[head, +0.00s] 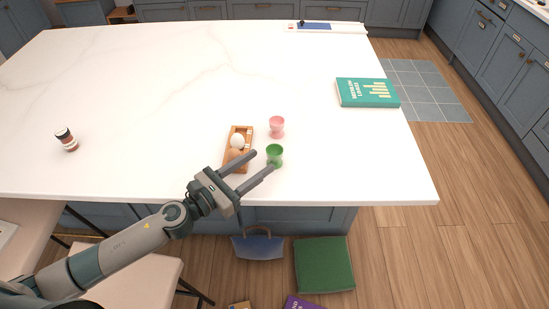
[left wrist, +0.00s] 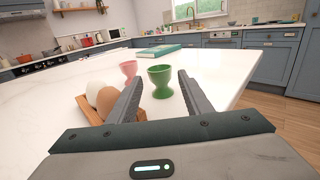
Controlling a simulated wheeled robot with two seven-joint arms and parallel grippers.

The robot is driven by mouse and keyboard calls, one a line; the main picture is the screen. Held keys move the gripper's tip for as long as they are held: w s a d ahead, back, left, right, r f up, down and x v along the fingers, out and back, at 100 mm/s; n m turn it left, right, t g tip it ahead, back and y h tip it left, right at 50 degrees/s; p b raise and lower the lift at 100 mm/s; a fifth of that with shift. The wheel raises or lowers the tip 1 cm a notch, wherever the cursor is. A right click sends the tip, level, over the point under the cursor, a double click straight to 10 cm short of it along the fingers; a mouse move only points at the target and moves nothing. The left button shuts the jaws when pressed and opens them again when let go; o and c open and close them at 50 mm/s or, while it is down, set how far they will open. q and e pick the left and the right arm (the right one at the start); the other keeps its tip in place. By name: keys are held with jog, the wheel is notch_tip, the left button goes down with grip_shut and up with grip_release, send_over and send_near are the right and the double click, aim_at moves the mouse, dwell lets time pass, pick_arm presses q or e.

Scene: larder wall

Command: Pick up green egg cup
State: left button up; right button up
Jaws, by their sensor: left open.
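The green egg cup (head: 275,152) stands upright near the front edge of the white island top. In the left wrist view the green egg cup (left wrist: 160,80) shows between my two fingers, a little ahead of them. My left gripper (head: 263,159) is open, its fingertips close to the cup. I cannot tell whether a finger touches it. The same gripper shows in the left wrist view (left wrist: 160,81) with nothing held. My right gripper is not in view.
A pink egg cup (head: 277,126) stands just behind the green one. A wooden tray (head: 229,167) with a white egg (head: 238,141) and a brown egg (left wrist: 110,101) is close on the left. A teal book (head: 367,92) lies further right. A small jar (head: 66,139) stands far left.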

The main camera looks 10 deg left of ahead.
aim_at(269, 155)
pick_arm(q)
jog(key=p+x, duration=0.2)
jog(key=x, duration=0.1)
jog(key=shift+w+d+r, duration=0.1)
jog(key=shift+w+d, duration=0.1)
jog(key=shift+w, duration=0.1)
jog(key=shift+w+d, duration=0.4)
jog(key=shift+w, duration=0.15)
jog(key=shift+c, duration=0.3)
jog(key=c, duration=0.8)
